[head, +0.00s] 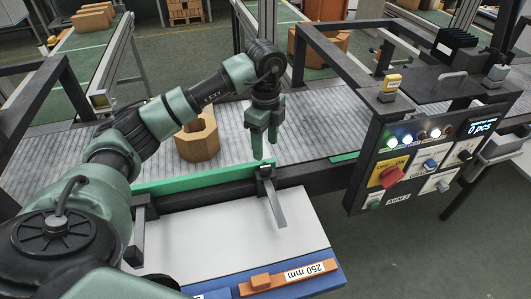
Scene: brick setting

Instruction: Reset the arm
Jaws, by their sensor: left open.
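My left arm reaches in from the lower left of the head view. Its green gripper (264,140) points down near the front edge of the grey conveyor (320,120). The gripper is open, with nothing between its fingers. A tan hollow brick (197,139) with an angular outline stands on the conveyor to the left of the gripper, apart from it and partly behind the forearm. My right gripper is not in view.
A green rail (215,177) and a dark metal bracket (266,185) lie along the conveyor's front edge. A white work surface (230,230) with an orange 250 mm gauge (290,277) is in front. A control panel (405,165) with a red switch stands at right.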

